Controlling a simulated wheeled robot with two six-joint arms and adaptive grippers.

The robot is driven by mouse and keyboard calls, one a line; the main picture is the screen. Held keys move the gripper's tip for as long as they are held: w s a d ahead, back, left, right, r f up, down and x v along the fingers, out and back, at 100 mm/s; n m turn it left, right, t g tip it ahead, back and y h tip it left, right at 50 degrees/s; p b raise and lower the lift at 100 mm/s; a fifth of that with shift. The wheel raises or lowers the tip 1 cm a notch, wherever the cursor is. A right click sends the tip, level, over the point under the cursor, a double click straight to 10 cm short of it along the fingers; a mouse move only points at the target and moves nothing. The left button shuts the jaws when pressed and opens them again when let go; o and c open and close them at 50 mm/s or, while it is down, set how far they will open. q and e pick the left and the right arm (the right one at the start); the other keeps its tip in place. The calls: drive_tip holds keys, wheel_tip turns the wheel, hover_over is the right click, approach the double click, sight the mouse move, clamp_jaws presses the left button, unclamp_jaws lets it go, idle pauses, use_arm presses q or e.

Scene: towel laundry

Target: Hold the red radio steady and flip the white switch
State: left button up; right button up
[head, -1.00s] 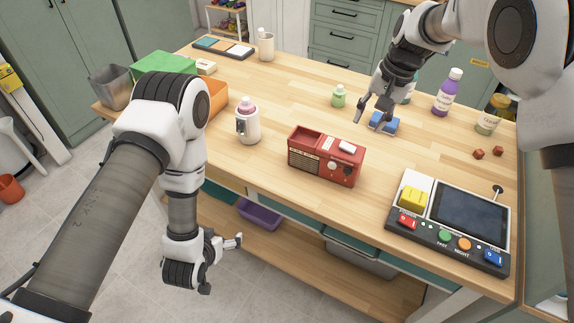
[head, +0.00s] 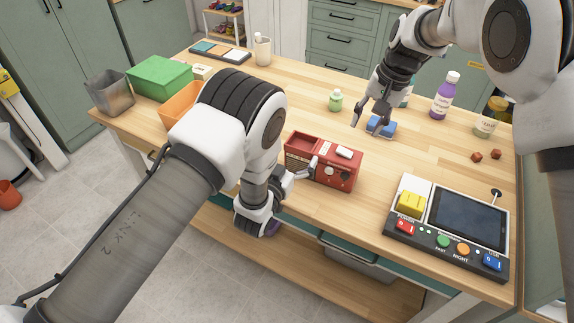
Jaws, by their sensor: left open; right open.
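Part of that gripper is hidden by my own wrist. My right gripper (head: 364,123) is open above the table behind the radio, beside a blue block-like object (head: 383,127).
A control panel (head: 452,228) with a screen and coloured buttons stands at the right front. A green bottle (head: 336,101), a purple bottle (head: 445,97) and a jar (head: 489,122) are behind. An orange bin (head: 180,106) and green box (head: 158,77) are at left.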

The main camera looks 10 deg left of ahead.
use_arm(q)
drive_tip(key=shift+w+f, duration=0.1)
drive_tip(key=shift+w, duration=0.3)
clamp_jaws()
drive_tip(key=c, duration=1.4)
unclamp_jaws()
drive_tip(key=shift+s, duration=0.1)
drive_tip(key=v, duration=1.2)
